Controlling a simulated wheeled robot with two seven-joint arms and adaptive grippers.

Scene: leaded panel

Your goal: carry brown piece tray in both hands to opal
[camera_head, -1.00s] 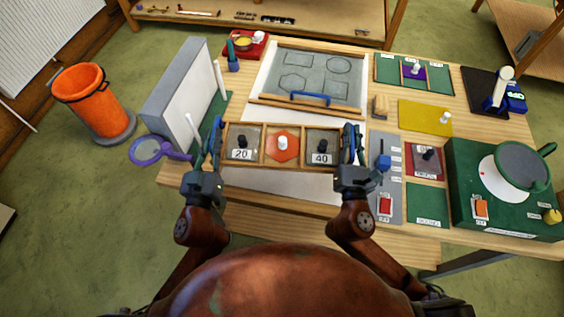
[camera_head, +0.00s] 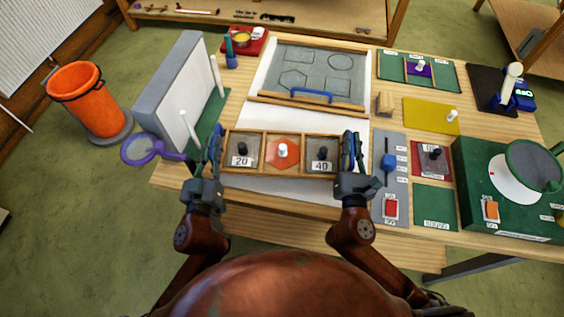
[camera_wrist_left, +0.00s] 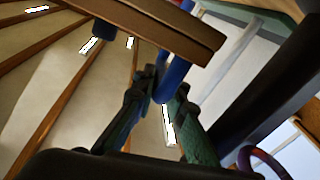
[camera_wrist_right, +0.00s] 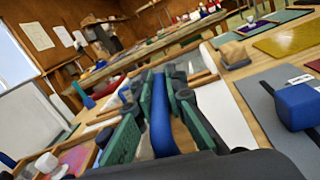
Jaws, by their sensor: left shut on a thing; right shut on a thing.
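The brown wooden tray (camera_head: 262,154) has three compartments. The left one, labelled 20, and the right one, labelled 40, hold grey pieces with black knobs; the middle one holds an orange hexagon (camera_head: 275,158) with a white knob. My left gripper (camera_head: 215,150) is shut on the tray's left end handle; a blue handle (camera_wrist_left: 175,75) shows at its fingers. My right gripper (camera_head: 350,150) is shut on the right end handle, blue (camera_wrist_right: 160,115) between green pads. The tray looks roughly level over the table's front part. I cannot make out which thing is opal.
A grey drawn panel (camera_head: 320,72) with a blue-handled bar lies behind the tray. An upright grey board (camera_head: 175,85) and a purple magnifier (camera_head: 140,149) are at left. A grey switch strip (camera_head: 390,180), a yellow sheet (camera_head: 430,115) and a green grinder-like machine (camera_head: 500,205) are at right.

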